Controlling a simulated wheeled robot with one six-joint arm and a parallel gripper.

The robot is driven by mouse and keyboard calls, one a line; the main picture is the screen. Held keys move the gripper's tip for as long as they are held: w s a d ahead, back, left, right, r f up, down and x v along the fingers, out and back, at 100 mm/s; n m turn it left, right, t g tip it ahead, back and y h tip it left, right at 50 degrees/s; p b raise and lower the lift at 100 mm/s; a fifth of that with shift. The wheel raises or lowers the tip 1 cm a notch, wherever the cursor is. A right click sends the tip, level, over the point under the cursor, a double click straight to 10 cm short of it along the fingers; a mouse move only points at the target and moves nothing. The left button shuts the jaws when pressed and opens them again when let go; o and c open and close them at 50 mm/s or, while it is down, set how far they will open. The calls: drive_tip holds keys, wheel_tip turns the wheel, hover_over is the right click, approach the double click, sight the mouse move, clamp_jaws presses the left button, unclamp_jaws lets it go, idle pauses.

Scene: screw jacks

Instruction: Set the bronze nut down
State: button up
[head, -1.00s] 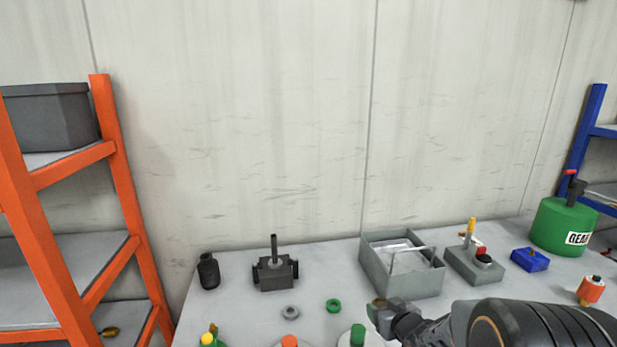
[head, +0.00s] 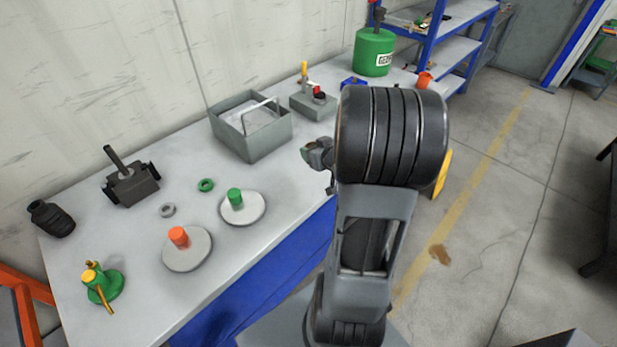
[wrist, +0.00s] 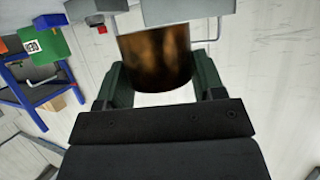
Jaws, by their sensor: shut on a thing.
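The bronze nut (wrist: 157,58) shows in the wrist view as a short, dark brown-gold cylinder between the two green fingers of my gripper (wrist: 160,78). My gripper is shut on it. In the head view my gripper (head: 313,154) is small, above the table's front edge, to the right of the open grey box; the nut cannot be made out clearly there. How high the nut is above the table is hard to tell.
The grey table (head: 170,283) carries a dark screw jack (head: 132,190), a grey ring (head: 167,210), a green ring (head: 206,185), two round plates with an orange (head: 179,237) and a green post (head: 235,197), and the grey box (head: 250,143). Free table shows between them.

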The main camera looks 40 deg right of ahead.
drive_tip(key=s+d+n+y, duration=0.1)
drive_tip(key=s+d, duration=0.3)
drive_tip(key=s, duration=0.5)
drive_tip(key=shift+s+d+r, duration=0.15)
drive_tip(key=shift+s, duration=0.05)
